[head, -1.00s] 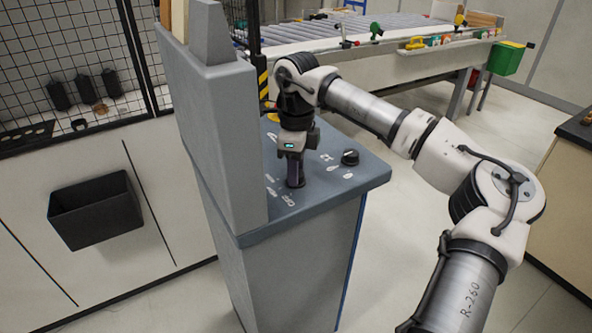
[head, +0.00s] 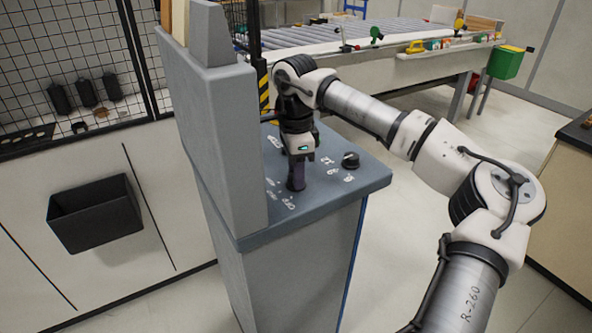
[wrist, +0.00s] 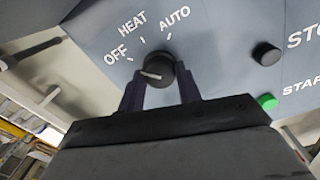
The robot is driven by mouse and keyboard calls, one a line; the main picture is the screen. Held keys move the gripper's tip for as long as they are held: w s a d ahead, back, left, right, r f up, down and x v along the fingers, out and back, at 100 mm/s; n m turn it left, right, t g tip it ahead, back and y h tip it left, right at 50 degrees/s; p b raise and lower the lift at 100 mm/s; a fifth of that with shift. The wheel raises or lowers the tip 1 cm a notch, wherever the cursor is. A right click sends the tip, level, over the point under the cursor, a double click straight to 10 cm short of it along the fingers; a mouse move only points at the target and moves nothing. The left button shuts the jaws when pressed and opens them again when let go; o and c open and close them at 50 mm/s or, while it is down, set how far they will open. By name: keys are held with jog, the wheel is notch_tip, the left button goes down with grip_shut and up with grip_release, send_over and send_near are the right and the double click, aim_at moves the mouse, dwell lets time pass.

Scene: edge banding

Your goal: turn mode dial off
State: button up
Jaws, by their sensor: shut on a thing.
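The mode dial (wrist: 157,69) is a round black knob on a blue-grey panel, marked OFF, HEAT and AUTO in the wrist view. Its white pointer line lies toward the left, on the OFF side; I cannot tell whether it lines up exactly with the OFF tick. My gripper (wrist: 158,82) is shut on the dial, with one dark finger on each side of it. In the head view my gripper (head: 296,184) points down at the panel of the grey console (head: 340,199), and its fingers hide the dial there.
A black button (wrist: 266,53) and a green START button (wrist: 267,101) sit right of the dial in the wrist view. Another black knob (head: 350,160) is on the console top. The console's tall grey upright (head: 222,140) stands close left of my gripper.

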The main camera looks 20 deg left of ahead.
jog(key=shift+r, duration=0.1)
jog(key=o, duration=1)
notch_tip(320, 180, up, 14)
jog(key=b, duration=0.1)
jog(key=shift+w+a+b, duration=0.15)
jog(key=shift+w+b, duration=0.05)
jog(key=shift+b, duration=0.2)
jog(key=shift+f, duration=0.2)
